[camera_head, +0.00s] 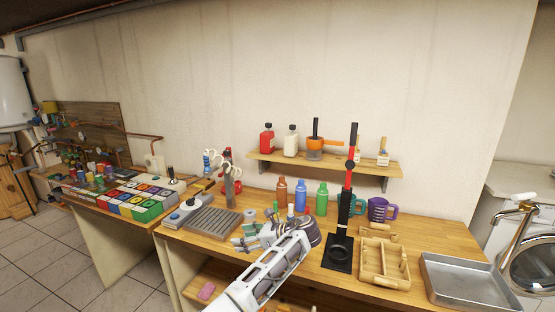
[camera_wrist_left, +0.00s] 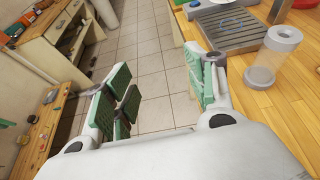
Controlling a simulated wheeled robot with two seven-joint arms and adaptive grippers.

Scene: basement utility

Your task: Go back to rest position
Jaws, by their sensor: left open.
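My left arm comes in from the bottom of the head view. Its gripper (camera_head: 250,237) is over the front part of the wooden workbench (camera_head: 215,243), just right of a grey slatted tray (camera_head: 212,222). In the left wrist view the gripper (camera_wrist_left: 165,98) shows two green-padded fingers spread apart. Only tiled floor shows between them, and nothing is held. A clear cylinder with a grey lid (camera_wrist_left: 276,58) stands on the bench beside the right finger in that view. My right gripper is not in view.
Orange, blue and green bottles (camera_head: 322,199) stand behind the gripper. A black stand with a red section (camera_head: 342,215), a wooden tray (camera_head: 382,263) and a metal pan (camera_head: 466,283) are to its right. A wall shelf (camera_head: 330,161) holds bottles. Tiled floor (camera_head: 45,255) is open at left.

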